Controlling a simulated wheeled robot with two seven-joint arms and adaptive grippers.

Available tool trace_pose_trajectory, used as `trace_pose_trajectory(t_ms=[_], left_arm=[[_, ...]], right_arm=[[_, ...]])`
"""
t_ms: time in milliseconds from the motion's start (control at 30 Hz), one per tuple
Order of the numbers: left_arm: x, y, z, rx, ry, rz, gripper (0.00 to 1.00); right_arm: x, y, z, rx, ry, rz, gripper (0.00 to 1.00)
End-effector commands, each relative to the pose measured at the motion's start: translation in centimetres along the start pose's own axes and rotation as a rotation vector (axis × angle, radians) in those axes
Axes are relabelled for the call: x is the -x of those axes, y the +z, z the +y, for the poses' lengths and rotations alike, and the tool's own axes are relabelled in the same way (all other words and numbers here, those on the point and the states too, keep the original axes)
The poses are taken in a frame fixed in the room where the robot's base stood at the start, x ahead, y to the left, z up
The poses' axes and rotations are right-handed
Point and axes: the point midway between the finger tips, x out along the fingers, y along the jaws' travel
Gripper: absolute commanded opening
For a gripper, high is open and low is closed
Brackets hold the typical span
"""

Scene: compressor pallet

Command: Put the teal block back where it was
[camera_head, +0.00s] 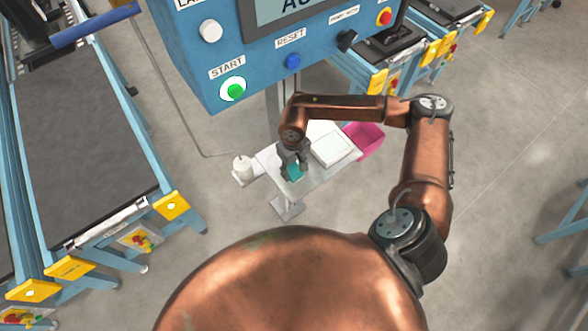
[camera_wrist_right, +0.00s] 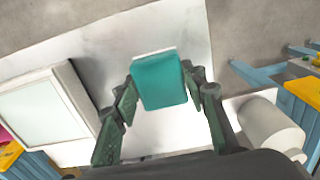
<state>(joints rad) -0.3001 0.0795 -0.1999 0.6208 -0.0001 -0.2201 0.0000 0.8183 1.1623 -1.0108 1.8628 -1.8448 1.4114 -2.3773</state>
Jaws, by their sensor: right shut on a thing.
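The teal block (camera_head: 294,171) is at my right gripper (camera_head: 292,166), over the small white table (camera_head: 285,186) in the head view. In the right wrist view the teal block (camera_wrist_right: 160,81) sits between the two fingers of my right gripper (camera_wrist_right: 160,100), which are shut on it. A thin white edge shows along the block's far side. I cannot tell whether the block touches the table top. My left gripper is not in view.
A white tray (camera_head: 333,145) lies on the table, with a pink bin (camera_head: 365,139) beyond it. A white cylinder (camera_head: 242,167) stands at the left edge. The blue control panel (camera_head: 290,45) hangs above. A grey conveyor (camera_head: 75,120) runs at left.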

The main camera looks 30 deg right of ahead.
Motion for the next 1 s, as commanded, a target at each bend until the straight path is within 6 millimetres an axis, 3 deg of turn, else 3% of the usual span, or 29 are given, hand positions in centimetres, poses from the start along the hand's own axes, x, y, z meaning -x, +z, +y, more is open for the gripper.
trace_pose_trajectory(t_ms=[100, 133, 367, 667, 1000], left_arm=[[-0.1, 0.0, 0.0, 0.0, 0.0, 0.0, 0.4], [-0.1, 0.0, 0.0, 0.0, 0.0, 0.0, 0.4], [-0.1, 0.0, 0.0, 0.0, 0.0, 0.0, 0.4], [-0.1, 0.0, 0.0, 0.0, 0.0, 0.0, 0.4], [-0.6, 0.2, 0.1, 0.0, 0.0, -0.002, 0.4]], right_arm=[[-0.1, 0.1, 0.0, 0.0, 0.0, -0.001, 0.2], [-0.1, 0.1, 0.0, 0.0, 0.0, -0.002, 0.41], [-0.1, 0.1, 0.0, 0.001, 0.0, -0.002, 0.57], [0.2, 0.1, 0.0, 0.001, 0.0, -0.001, 0.57], [5.0, 0.0, 0.0, 0.002, 0.001, 0.002, 0.57]])
